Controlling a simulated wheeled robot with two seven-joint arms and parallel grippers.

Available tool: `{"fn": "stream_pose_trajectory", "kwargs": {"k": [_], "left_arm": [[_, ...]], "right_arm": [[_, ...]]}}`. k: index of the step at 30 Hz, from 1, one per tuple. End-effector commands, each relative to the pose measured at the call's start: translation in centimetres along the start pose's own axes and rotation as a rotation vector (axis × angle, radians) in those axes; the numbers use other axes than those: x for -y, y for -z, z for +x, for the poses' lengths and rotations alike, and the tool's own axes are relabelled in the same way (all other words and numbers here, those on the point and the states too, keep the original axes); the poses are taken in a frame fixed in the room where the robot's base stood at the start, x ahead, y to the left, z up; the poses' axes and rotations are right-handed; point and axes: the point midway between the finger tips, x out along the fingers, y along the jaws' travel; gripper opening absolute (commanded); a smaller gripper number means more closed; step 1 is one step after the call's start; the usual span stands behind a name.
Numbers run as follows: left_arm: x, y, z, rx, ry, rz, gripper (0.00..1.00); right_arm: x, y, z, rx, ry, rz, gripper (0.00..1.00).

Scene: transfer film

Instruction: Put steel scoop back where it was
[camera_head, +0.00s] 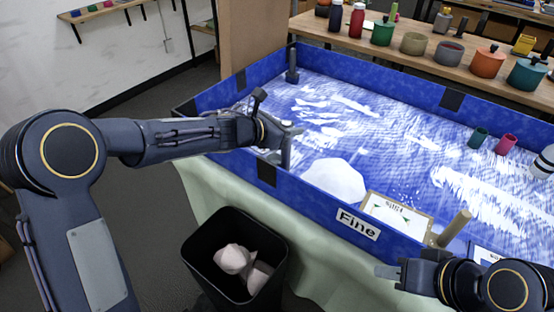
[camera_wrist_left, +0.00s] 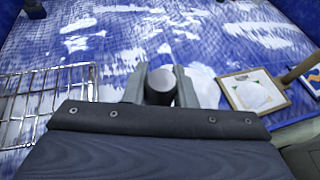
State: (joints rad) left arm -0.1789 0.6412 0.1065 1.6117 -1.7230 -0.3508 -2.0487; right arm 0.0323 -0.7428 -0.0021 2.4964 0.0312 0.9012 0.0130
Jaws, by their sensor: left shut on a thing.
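My left gripper (camera_head: 285,138) is over the near left part of the blue-walled box (camera_head: 225,88). In the left wrist view its two fingers are closed on a dark, round-ended upright cylinder (camera_wrist_left: 161,84), which looks like the steel scoop's handle. The scoop's bowl is not clear in either view. A similar dark upright post (camera_head: 292,66) stands in the box's far left corner. My right gripper (camera_head: 388,274) is low at the front, outside the box's near wall. Its finger gap is not clear.
A wire rack (camera_wrist_left: 45,100) lies left of the left gripper. A white mound (camera_head: 335,178), a framed card (camera_head: 397,214) and a wooden handle (camera_head: 454,226) are along the near wall. A black bin (camera_head: 213,277) stands in front. Pots line the back bench (camera_head: 340,50).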

Motion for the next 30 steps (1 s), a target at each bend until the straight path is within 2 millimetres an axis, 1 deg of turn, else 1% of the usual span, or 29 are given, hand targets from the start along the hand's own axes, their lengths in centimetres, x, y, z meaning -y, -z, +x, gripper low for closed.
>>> {"fn": "stream_pose_trajectory", "kwargs": {"k": [1, 6, 13, 22, 26, 27, 30], "left_arm": [[-0.1, 1.3, 0.5, 0.000, -0.001, -0.003, 0.00], [-0.1, 2.6, 1.1, 0.000, -0.002, -0.001, 0.00], [-0.1, 5.5, 2.2, 0.000, -0.003, -0.002, 0.00], [-0.1, 5.6, 2.3, 0.001, -0.003, 0.000, 0.00], [-0.1, 6.0, 2.5, 0.001, -0.003, 0.000, 0.00], [-0.1, 6.0, 2.5, 0.000, -0.004, 0.000, 0.25], [-0.1, 5.9, 2.4, 0.000, -0.003, 0.000, 0.38]], "right_arm": [[-0.3, -0.4, 0.8, 0.000, 0.000, 0.000, 0.36], [-0.6, -0.6, 1.2, 0.000, 0.000, 0.000, 0.36], [-1.1, -1.2, 2.5, 0.000, 0.000, 0.000, 0.36], [-1.1, -1.2, 2.4, 0.000, 0.000, 0.000, 0.36], [-1.3, -1.4, 2.8, 0.000, 0.000, 0.000, 0.36], [-1.3, -1.4, 2.8, 0.000, 0.000, 0.000, 0.36], [-1.2, -1.4, 2.7, 0.000, 0.000, 0.000, 0.36]]}}
